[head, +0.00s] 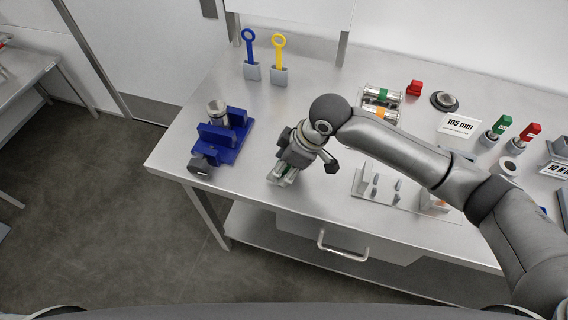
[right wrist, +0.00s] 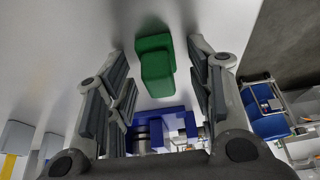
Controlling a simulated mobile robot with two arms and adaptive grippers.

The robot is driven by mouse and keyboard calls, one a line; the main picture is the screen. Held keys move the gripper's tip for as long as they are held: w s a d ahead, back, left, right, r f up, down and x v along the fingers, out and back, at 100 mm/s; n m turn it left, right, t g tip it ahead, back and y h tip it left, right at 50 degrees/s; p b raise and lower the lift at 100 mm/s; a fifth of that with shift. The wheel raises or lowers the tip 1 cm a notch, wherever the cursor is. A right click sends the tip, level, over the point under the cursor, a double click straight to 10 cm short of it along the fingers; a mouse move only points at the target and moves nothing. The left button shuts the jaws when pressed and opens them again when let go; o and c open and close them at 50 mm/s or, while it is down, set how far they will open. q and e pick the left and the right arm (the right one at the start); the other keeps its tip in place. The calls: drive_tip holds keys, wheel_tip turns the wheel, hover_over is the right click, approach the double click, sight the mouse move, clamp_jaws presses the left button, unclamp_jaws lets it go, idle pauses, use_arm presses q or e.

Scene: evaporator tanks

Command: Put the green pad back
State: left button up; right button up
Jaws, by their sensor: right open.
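The green pad (right wrist: 155,65) is a small stepped block on the metal table in the right wrist view. It lies ahead of and between the fingers of my right gripper (right wrist: 158,75), with a gap on each side. In the head view the right gripper (head: 284,177) points down at the table near its front edge and mostly hides the pad. The right gripper is open and empty. My left gripper is not in view.
A blue fixture (head: 240,123) with a metal cylinder (head: 217,112) stands left of the gripper; a blue (head: 248,47) and a yellow tool (head: 279,48) stand in grey holders behind.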

drive_tip(key=b+v, duration=0.1)
drive_tip(key=v, duration=1.1)
drive_tip(key=shift+r, duration=0.1)
